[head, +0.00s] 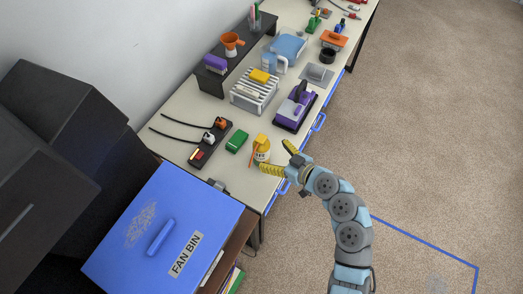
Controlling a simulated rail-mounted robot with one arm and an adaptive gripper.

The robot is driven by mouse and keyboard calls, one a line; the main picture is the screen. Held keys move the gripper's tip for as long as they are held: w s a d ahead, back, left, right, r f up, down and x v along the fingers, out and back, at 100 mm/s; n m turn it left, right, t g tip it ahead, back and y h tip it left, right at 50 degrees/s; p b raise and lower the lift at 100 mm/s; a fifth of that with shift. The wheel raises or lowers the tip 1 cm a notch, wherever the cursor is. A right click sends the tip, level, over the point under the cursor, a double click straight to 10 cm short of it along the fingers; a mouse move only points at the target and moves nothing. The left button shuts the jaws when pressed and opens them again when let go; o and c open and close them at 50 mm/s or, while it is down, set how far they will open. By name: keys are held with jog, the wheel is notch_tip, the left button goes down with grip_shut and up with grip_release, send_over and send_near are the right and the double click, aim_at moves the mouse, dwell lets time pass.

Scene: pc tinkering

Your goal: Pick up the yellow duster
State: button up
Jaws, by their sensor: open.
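The yellow duster (262,149) appears to be the small upright yellow bottle with a pale band and a thin orange part on its left side. It stands near the front edge of the long table. My gripper (274,157) is open, with its two yellow fingers spread apart. In the picture the fingers lie just right of and below the duster, pointing toward it. The lower finger is close to the duster's base. I cannot tell whether it touches, and nothing shows between the fingers.
On the table (186,104), a green block (237,141) stands left of the duster and a purple device (296,106) behind it. A white rack (254,92) carries a yellow block (260,76). The blue fan bin (140,235) is at the lower left. Open carpet lies to the right.

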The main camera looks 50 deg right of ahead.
aim_at(267, 149)
jog(key=shift+w+p, duration=0.3)
jog(key=shift+w, duration=1.95)
jog(key=shift+w+f, duration=0.25)
jog(key=shift+w, duration=0.4)
jog(key=c, duration=1.3)
jog(key=shift+c, duration=0.2)
